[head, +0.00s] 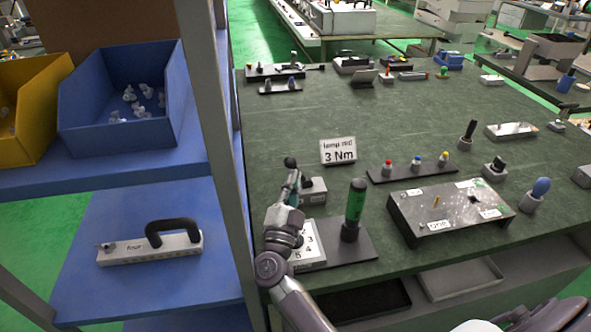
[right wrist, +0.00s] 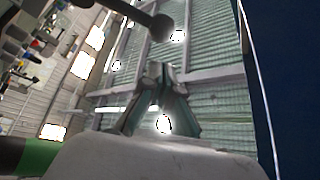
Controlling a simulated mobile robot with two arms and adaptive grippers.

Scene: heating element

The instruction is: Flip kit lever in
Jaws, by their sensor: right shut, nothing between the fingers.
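A lever with a round black knob (head: 290,162) stands at the left edge of the green worktable, by a small grey block (head: 313,190). My right gripper (head: 293,182) reaches up to it from below, its fingers shut and empty, just under the knob in the picture. In the right wrist view the closed fingertips (right wrist: 160,72) point toward the dark knob and its rod (right wrist: 160,27), with a visible gap; depth is hard to judge. The gripper and wrist hide the lever's lower part. My left gripper is not in view.
A green cylinder (head: 355,205) stands on a black base close to the right of my arm, with a numbered white card (head: 307,246). A "3 Nm" sign (head: 339,151) is behind. A shelf post (head: 215,120) is close at left.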

